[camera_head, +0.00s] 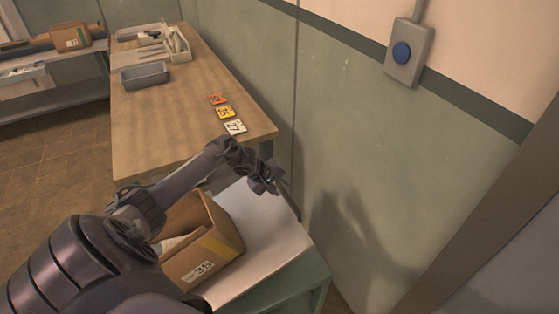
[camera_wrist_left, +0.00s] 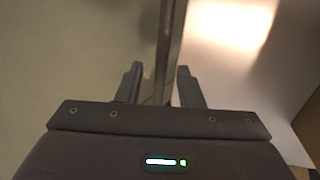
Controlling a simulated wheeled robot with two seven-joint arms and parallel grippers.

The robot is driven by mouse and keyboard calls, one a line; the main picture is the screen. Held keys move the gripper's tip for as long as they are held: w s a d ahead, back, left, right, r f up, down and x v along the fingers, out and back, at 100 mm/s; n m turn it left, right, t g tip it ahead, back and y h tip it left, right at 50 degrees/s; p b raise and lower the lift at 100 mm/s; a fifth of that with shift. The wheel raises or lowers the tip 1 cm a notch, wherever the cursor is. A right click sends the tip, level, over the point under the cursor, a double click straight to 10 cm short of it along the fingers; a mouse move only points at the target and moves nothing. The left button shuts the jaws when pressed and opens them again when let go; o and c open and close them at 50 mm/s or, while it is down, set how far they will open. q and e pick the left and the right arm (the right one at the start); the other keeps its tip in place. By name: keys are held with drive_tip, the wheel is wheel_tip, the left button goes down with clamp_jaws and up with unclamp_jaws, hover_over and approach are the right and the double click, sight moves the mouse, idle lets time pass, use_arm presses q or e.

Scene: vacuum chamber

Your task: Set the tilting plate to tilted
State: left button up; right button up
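A flat white plate-like top (camera_head: 262,225) lies on a green stand at lower centre in the head view; I cannot tell for sure that it is the tilting plate, nor whether it is tilted. A thin dark bar (camera_head: 290,200) rises by its wall-side edge. My left gripper (camera_head: 277,184) is above the far end of this top, close to the bar. In the left wrist view the fingers (camera_wrist_left: 158,85) are apart, with a narrow metallic strip (camera_wrist_left: 168,45) showing between and beyond them. Contact cannot be told. My right gripper is not in view.
An open cardboard box (camera_head: 205,250) stands on the white top, below my left arm. A wooden table (camera_head: 180,110) beyond holds coloured number tags (camera_head: 225,112) and a grey tray (camera_head: 144,75). The green wall (camera_head: 375,150) with a blue button (camera_head: 401,52) is close on the right.

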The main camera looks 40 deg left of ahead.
use_arm(q)
drive_tip(key=v, duration=0.8)
drive_tip(key=shift+f, duration=0.1)
